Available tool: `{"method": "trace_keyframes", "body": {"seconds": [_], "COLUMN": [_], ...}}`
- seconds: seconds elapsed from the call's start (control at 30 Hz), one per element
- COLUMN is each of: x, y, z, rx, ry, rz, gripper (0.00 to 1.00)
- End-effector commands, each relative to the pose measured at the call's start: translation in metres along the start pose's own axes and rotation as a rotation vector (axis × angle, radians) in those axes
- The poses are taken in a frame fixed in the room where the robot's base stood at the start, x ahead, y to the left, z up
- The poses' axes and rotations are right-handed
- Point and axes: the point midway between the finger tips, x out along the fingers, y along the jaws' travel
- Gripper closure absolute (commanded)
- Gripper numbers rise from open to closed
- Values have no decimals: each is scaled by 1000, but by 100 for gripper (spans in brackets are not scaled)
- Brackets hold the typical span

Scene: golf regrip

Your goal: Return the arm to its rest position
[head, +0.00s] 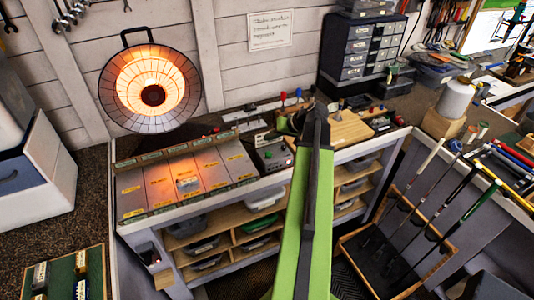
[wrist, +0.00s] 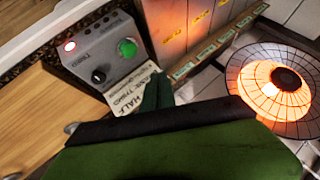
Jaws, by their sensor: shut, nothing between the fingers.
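My gripper (wrist: 158,92) shows in the wrist view as green fingertips close together, shut and empty. They are over a printed paper card beside the grey control box (wrist: 105,55). In the head view my green and black arm reaches forward from the bottom edge over the workbench. The gripper's tips are mostly hidden behind the arm there, so their height above the bench is hard to tell.
The control box (head: 272,155) stands right of a sloped, labelled panel (head: 185,175). A glowing round heater (head: 152,88) stands behind the panel. A drawer cabinet (head: 362,50) is at the back right. Golf clubs stand in a wooden rack (head: 352,245) at right.

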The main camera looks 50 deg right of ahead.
Motion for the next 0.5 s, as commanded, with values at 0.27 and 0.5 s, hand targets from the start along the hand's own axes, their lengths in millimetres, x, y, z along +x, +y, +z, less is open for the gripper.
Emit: {"method": "trace_keyframes", "body": {"seconds": [0.27,0.5], "x": [0,26], "y": [0,-30], "z": [0,1], "rx": [0,-40], "ry": [0,-29], "rz": [0,-30], "gripper": [100,100]}}
